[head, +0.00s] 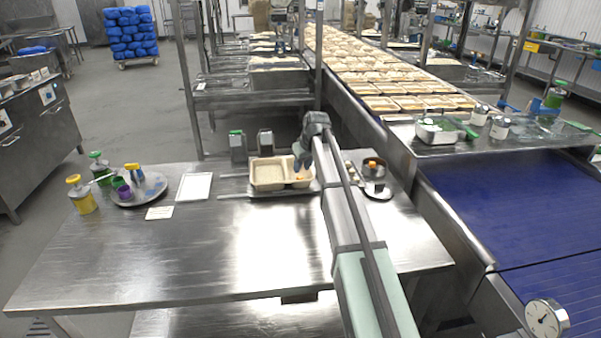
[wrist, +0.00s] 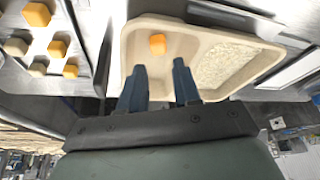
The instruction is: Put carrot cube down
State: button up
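An orange carrot cube (wrist: 157,44) lies in one compartment of the beige two-compartment tray (wrist: 128,50); the other compartment holds white rice (wrist: 222,62). In the head view, the tray (head: 252,184) sits near the back of the steel table, and a small orange patch shows in its right compartment. My gripper (wrist: 160,66) is open, its two dark fingers apart with nothing between them. The cube shows just beyond the fingertips, apart from both. In the head view, my gripper (head: 301,163) is over the right compartment and partly hides it.
A metal tray with several orange and pale cubes (wrist: 37,14) lies beside the food tray. A round pot (head: 374,168) stands to its right. A white board (head: 195,186) and a plate with cups (head: 139,188) are to the left. The table's front (head: 190,260) is clear.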

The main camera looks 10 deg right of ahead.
jog(key=v, duration=0.7)
jog(key=shift+r, duration=0.15)
jog(key=shift+s, duration=0.1)
